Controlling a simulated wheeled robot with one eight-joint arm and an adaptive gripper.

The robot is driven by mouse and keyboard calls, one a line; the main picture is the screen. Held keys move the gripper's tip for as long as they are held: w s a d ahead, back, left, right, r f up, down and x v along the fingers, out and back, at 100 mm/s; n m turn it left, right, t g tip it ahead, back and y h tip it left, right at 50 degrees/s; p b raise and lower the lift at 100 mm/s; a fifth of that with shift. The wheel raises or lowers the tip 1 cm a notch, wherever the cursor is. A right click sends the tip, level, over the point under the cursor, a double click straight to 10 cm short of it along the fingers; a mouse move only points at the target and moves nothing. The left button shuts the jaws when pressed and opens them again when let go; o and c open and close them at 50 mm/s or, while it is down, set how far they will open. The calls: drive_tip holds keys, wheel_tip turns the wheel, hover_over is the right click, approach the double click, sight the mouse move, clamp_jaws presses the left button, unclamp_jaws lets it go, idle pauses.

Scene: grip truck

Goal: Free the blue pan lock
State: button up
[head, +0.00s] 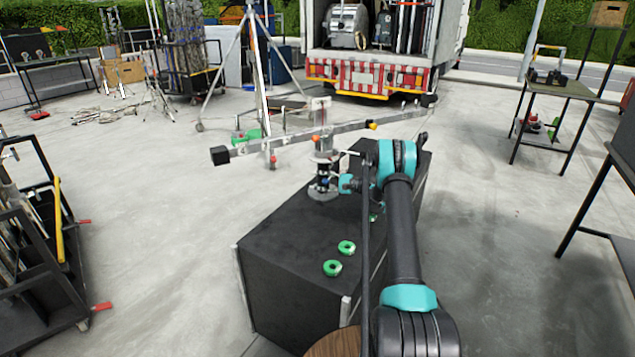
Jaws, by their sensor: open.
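A tripod-style head (322,170) stands upright on top of a large black case (270,228). A small blue spot on its lower part looks like the blue pan lock (324,181); it is too small to make out its shape or setting. My arm reaches in from the lower right, and my gripper (340,184) is just right of the head, at about the height of the blue lock. It looks open. The fingertips are tiny here, and I cannot tell whether they touch the lock.
Two green rings (339,258) lie on the near part of the case top. A long grey bar (280,142) crosses behind the head. A tripod (262,80) stands behind. A cart (45,255) is at left, a table (558,88) at right. Open concrete floor lies around the case.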

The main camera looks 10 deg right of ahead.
clamp_jaws()
idle(0.3)
idle(0.4)
